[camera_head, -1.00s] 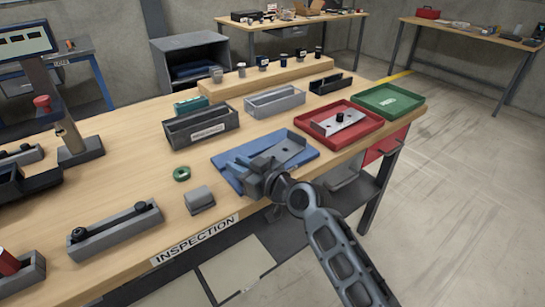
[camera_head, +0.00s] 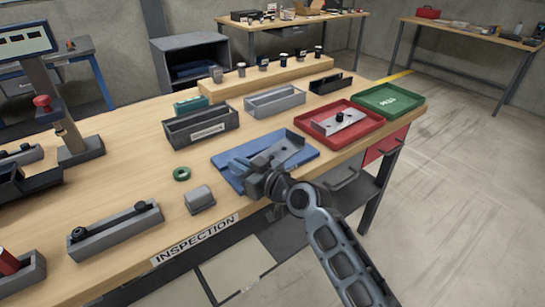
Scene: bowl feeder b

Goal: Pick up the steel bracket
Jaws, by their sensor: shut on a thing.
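A grey steel bracket (camera_head: 289,146) is at the blue tray (camera_head: 228,161) near the bench's front edge. My gripper (camera_head: 262,168) is over the tray and shut on the bracket's near part. The fingers and wrist hide much of that near end. I cannot tell whether the bracket is clear of the tray's floor. Another metal plate (camera_head: 350,118) with a black knob lies in the red tray (camera_head: 372,131) to the right.
A green tray (camera_head: 408,106) sits at the bench's right corner. Dark (camera_head: 207,137) and grey (camera_head: 275,108) open bins stand behind the blue tray. A small grey block (camera_head: 199,198) and a green ring (camera_head: 182,174) lie to its left, with bare wood around them.

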